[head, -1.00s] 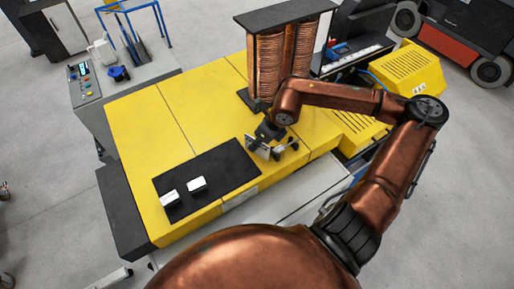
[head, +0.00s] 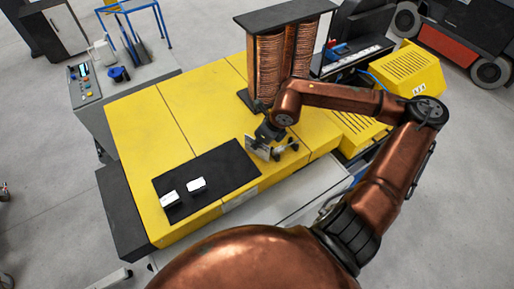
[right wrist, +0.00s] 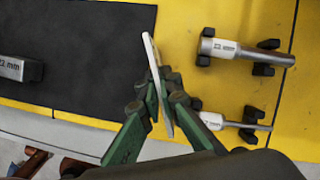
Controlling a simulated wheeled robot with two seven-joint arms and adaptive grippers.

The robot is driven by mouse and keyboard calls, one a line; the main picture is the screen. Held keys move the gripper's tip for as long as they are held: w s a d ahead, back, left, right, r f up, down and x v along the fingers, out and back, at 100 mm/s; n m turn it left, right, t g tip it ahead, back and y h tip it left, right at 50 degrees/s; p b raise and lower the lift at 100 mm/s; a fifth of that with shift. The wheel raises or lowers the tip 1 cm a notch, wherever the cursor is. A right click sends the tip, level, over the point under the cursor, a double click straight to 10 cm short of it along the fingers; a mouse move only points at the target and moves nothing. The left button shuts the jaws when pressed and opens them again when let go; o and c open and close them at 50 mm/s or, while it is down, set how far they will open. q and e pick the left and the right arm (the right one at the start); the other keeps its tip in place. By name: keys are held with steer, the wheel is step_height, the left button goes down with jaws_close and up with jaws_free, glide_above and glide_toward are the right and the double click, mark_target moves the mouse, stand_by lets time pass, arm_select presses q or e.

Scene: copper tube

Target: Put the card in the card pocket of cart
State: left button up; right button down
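My right gripper (head: 263,141) is low over the front right of the yellow work surface, just right of the black mat. In the right wrist view its green fingers (right wrist: 160,92) are closed on a thin, pale card (right wrist: 151,52), seen nearly edge-on and standing up between the fingertips. In the head view the card (head: 254,152) shows as a small grey plate below the gripper. A rack of copper tubes (head: 270,62) with a dark top stands behind the gripper. I cannot make out the cart's card pocket. My left gripper is not in view.
The black mat (head: 225,168) carries two small white-topped blocks (head: 196,184). Metal cylinders with black holders (right wrist: 243,50) lie on the yellow surface (head: 150,130) right of the card. A control panel (head: 84,80) stands at left. The left yellow area is clear.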

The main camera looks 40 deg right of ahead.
steer(key=shift+r+p, duration=0.45)
steer(key=shift+p, duration=0.4)
step_height(320, 180, up, 2)
steer(key=shift+w+d+r+b, duration=0.1)
steer(key=shift+r+b, duration=0.05)
steer(key=shift+b, duration=0.5)
steer(key=s+a+r+b, duration=0.2)
steer(key=s+a+r, duration=0.5)
steer(key=s+r, duration=0.3)
steer(key=shift+s+a+r, duration=0.15)
steer(key=shift+s+a, duration=0.25)
steer(key=shift+s, duration=0.55)
steer(key=shift+s, duration=0.15)
